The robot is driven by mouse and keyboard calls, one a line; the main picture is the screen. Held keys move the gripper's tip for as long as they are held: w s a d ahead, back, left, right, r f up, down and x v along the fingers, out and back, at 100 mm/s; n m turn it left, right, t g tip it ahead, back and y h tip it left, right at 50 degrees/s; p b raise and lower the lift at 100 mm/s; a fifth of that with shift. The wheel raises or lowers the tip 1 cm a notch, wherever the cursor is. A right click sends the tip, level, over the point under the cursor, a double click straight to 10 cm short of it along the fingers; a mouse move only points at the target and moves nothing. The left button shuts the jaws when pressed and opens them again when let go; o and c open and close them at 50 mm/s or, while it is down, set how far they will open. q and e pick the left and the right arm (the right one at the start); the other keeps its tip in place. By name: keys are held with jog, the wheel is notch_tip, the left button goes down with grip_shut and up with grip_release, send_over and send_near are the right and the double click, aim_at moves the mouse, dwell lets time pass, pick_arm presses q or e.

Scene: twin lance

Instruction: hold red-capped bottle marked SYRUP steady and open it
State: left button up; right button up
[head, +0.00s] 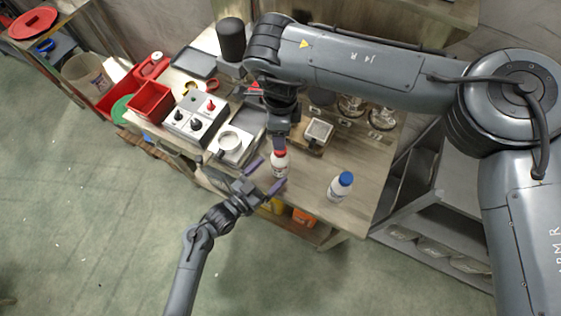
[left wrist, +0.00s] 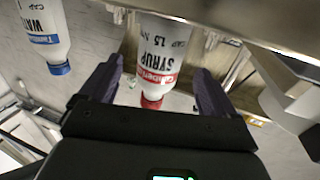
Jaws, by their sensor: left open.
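The white bottle marked SYRUP (head: 281,168) stands upright near the table's front edge, its red cap (head: 280,154) on top. In the left wrist view the SYRUP bottle (left wrist: 160,50) appears upside down, with its red cap (left wrist: 151,103) low in the picture. My left gripper (head: 273,171) is open, its two purple fingers (left wrist: 157,72) on either side of the bottle with visible gaps. My right gripper (head: 280,143) points down just above the red cap. Its fingers are too small and dark to show whether they are open or touching the cap.
A white bottle with a blue cap (head: 340,186) stands to the right; it also shows in the left wrist view (left wrist: 45,30). A switch box (head: 196,117), a red bin (head: 151,102) and a scale-like device (head: 231,143) stand to the left. A small square container (head: 318,133) is behind.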

aim_at(281, 161)
pick_arm(q)
jog(key=shift+x, duration=2.85)
